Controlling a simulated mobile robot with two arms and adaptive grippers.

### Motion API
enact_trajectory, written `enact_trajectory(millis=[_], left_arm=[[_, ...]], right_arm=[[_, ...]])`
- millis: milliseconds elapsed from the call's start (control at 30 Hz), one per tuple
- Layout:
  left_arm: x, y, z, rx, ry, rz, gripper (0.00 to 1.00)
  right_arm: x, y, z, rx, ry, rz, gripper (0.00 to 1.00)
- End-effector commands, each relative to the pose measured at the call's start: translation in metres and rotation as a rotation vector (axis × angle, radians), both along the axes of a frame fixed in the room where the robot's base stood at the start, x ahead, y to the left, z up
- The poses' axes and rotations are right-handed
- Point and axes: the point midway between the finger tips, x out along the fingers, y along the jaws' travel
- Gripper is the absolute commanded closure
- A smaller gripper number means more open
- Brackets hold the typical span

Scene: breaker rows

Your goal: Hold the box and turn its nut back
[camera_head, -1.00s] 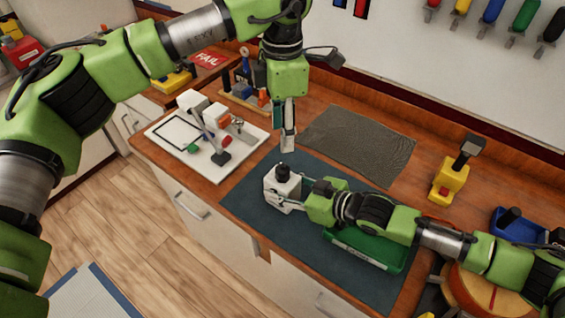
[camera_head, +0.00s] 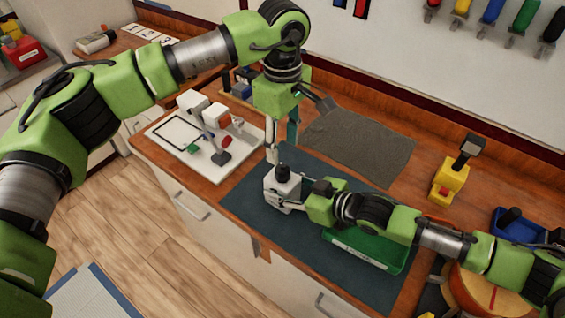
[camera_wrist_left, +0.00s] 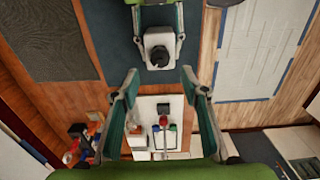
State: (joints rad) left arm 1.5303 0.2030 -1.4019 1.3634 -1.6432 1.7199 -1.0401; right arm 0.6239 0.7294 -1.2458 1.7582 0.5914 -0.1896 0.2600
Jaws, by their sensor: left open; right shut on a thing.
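The white box (camera_head: 283,193) stands on the dark blue mat at the counter's front, with its black nut (camera_head: 282,170) on top. My right gripper (camera_head: 288,200) is shut on the box from the right. In the left wrist view the box (camera_wrist_left: 158,40) is between the right gripper's fingers, with the nut (camera_wrist_left: 160,57) facing the camera. My left gripper (camera_head: 280,150) points down, open and empty, just above and behind the nut. In the left wrist view, its spread fingers (camera_wrist_left: 160,80) are apart from the nut.
A green tray (camera_head: 365,250) lies under my right arm. A white board with a fixture (camera_head: 175,135) is left of the mat (camera_head: 245,205). A grey mat (camera_head: 360,145) lies behind. A yellow device (camera_head: 450,180) stands at right.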

Motion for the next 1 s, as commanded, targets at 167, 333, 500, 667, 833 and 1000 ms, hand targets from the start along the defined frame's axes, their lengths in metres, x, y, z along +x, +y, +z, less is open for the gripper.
enact_trajectory(millis=[167,333,500,667,833,1000], left_arm=[[-0.001,0.0,-0.037,0.001,0.003,0.001,0.59],[0.0,0.0,-0.06,0.0,0.001,0.002,0.59],[0.0,0.0,-0.071,0.0,0.0,0.002,0.59],[0.0,0.0,-0.072,0.0,0.0,0.002,0.59],[0.0,0.0,-0.072,0.0,0.0,0.002,0.72],[0.0,0.0,-0.072,0.0,0.0,0.002,0.98]], right_arm=[[0.0,0.0,0.0,0.0,0.0,-0.001,0.93],[0.0,0.0,0.0,0.0,0.0,-0.001,0.93],[0.0,0.0,0.0,0.0,0.0,-0.001,0.93],[0.0,0.0,0.0,0.0,0.0,-0.001,0.93],[0.0,0.0,0.0,0.0,0.0,-0.001,0.93],[0.0,0.0,0.0,0.0,0.0,-0.001,0.93]])
